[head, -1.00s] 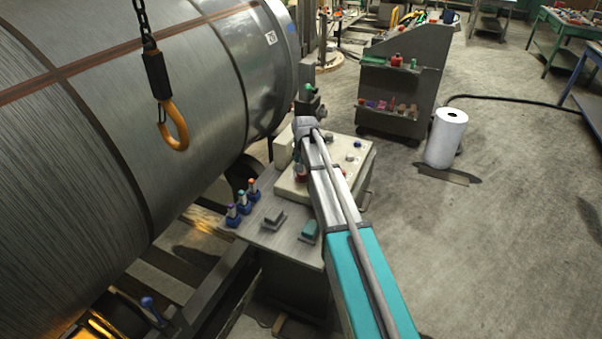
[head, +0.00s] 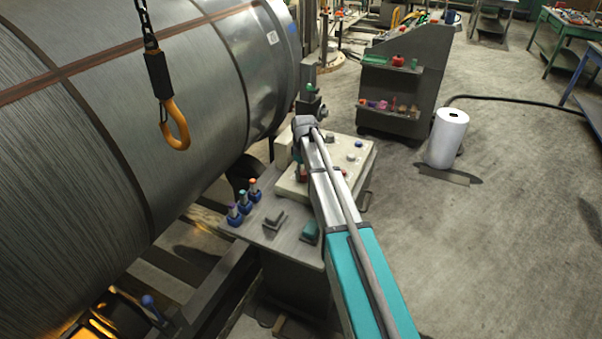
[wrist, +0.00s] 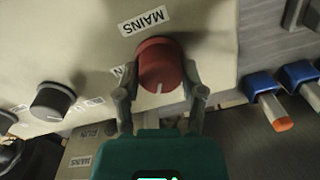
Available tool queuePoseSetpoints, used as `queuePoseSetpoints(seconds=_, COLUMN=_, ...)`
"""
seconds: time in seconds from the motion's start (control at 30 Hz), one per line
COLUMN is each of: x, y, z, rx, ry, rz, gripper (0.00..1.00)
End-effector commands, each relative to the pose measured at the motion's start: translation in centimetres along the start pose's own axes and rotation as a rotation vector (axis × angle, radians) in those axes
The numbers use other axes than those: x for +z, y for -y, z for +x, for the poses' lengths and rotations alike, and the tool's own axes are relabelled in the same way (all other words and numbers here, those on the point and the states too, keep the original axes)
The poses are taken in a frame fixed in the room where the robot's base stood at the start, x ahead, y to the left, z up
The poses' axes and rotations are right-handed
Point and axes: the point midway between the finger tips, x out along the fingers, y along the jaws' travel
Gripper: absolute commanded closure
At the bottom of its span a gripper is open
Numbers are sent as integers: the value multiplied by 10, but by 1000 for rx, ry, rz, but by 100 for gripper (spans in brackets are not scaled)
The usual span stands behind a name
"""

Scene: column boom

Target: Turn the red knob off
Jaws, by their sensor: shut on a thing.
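The red knob (wrist: 161,66) sits on a pale control panel, below a label (wrist: 145,20) reading MAINS, in the wrist view. A white pointer line shows on the knob's near side. My gripper (wrist: 160,88) has one finger on each side of the knob and is shut on it. In the head view my arm hides most of the knob and the gripper; a bit of red shows at the arm's edge on the control box (head: 343,175).
A black knob (wrist: 52,101) is left of the red one. Joysticks with blue bases (wrist: 262,84) stand to the right in the wrist view. A large metal coil (head: 130,110) and a hanging hook (head: 174,125) are left of the arm.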

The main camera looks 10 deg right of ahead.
Motion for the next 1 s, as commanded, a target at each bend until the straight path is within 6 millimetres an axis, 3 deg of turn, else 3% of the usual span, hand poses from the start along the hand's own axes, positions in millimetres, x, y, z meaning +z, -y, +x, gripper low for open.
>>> queuePoseSetpoints(seconds=0.5, x=-1, y=-1, z=0, rx=4, ry=14, rz=-416, gripper=96)
queuePoseSetpoints(seconds=1.0, x=-1, y=-2, z=0, rx=6, ry=18, rz=-514, gripper=96)
